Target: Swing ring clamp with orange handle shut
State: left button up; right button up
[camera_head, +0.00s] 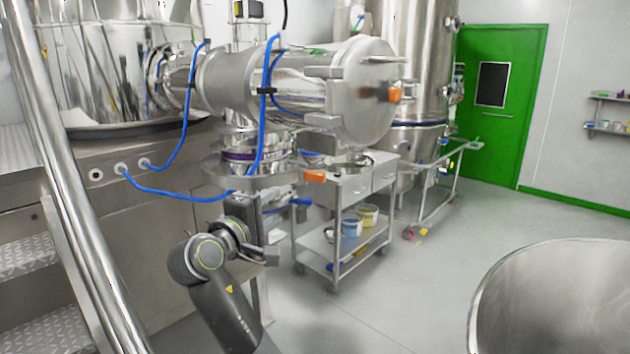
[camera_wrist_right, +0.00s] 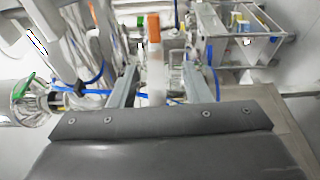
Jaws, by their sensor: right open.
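The ring clamp (camera_head: 268,182) is a grey metal band around the vertical outlet below the horizontal steel cylinder, near a purple seal. Its orange handle (camera_head: 315,176) sticks out to the right. Whether the band's ends meet cannot be made out. My right gripper (camera_head: 270,256) is below and left of this handle, apart from it, open and empty. In the right wrist view, an orange handle (camera_wrist_right: 153,28) on a pale bar shows between the two spread fingers, beyond their tips. My left gripper is not in view.
A second orange handle (camera_head: 395,95) sits on the cylinder's round end cover (camera_head: 365,75). Blue hoses (camera_head: 187,125) hang close to the clamp. A steel trolley (camera_head: 350,190) with tubs stands behind it. A steel vessel (camera_head: 560,300) is at lower right; open floor lies between.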

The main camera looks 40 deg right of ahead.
aim_at(313, 178)
jog(key=p+x, duration=0.1)
jog(key=x, duration=0.4)
jog(key=p+x, duration=0.2)
jog(key=x, duration=0.3)
jog(key=s+r+p+x, duration=0.1)
jog(key=x, duration=0.5)
jog(key=shift+d, duration=0.3)
jog(key=shift+w+d, duration=0.2)
jog(key=shift+d, duration=0.2)
grip_shut()
